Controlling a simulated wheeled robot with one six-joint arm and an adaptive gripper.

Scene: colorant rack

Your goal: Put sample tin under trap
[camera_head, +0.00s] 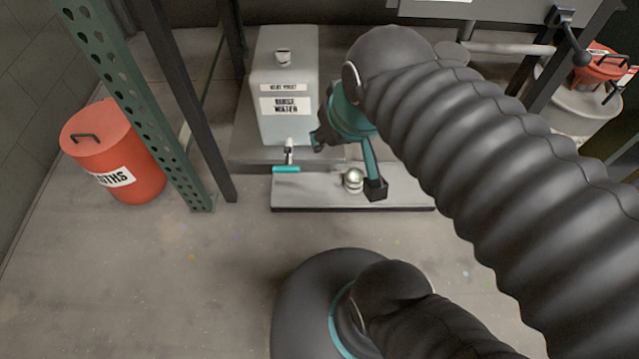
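A small, round, shiny metal object (353,180), which looks like the sample tin, stands on a low grey platform (315,193) in the head view. My gripper (347,164) is just above and behind it in the picture. Its two fingers are spread wide, one to the upper left and one to the right of the metal object. The gripper looks open, with nothing between the fingertips that I can make out. I cannot tell whether a finger touches the object. I cannot identify the trap; my arm covers much of the right side.
A grey rinse water container (284,75) with a teal-handled tap (287,168) stands behind the platform. A red cloths bin (112,150) and a green perforated post (135,100) are left. A lever (570,35) hangs upper right. Floor in front is clear at left.

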